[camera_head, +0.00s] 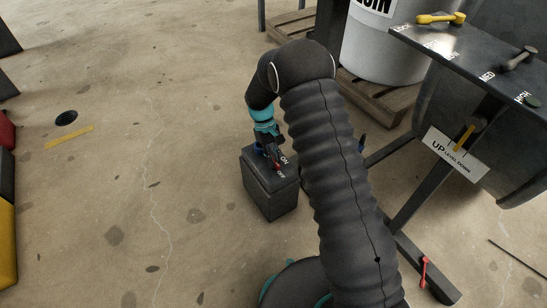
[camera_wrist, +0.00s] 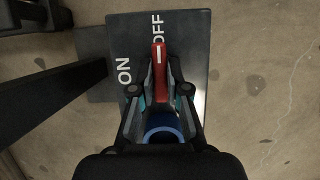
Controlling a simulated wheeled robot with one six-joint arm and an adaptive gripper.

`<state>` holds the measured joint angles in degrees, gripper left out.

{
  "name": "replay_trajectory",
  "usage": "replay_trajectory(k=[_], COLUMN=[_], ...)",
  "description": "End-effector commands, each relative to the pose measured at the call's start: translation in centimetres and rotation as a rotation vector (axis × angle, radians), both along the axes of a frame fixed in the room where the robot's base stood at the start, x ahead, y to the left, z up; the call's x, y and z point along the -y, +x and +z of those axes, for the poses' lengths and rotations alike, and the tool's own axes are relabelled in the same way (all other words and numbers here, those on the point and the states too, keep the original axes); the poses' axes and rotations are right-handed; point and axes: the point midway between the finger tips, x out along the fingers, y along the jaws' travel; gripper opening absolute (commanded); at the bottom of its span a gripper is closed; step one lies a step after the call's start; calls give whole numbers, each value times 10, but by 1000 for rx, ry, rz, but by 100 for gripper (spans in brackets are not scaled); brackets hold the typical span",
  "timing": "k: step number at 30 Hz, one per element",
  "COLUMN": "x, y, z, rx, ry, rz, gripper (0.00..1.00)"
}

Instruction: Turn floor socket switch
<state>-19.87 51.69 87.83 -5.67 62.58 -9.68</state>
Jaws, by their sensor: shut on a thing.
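The floor socket (camera_head: 270,196) is a dark grey box standing on the concrete floor, left of my arm in the head view. Its top face (camera_wrist: 190,30) fills the middle of the wrist view and carries white ON and OFF lettering. The red switch (camera_wrist: 159,68) has a white mark near its tip, which points toward the OFF lettering. My gripper (camera_wrist: 159,88) is over the box top with its fingers closed on both sides of the red switch. In the head view my gripper (camera_head: 272,152) reaches down onto the box. The switch's base is hidden by the fingers.
At the right stand a dark panel (camera_head: 480,62) with yellow and black levers and an UP/LEVEL/DOWN plate (camera_head: 455,153) on a metal frame. A white drum (camera_head: 385,45) stands on a wooden pallet (camera_head: 375,98).

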Motion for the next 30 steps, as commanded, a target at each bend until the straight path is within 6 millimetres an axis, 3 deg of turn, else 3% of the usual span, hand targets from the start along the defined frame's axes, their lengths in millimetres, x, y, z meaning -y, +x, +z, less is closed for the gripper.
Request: replay_trajectory(k=[1, 4, 17, 30], x=[1, 0, -3, -19], y=[2, 1, 4, 30], z=[0, 0, 9, 83], rx=[4, 3, 3, 5], ry=[1, 1, 1, 1], rz=[-1, -1, 3, 1], gripper=[17, 40, 40, 40])
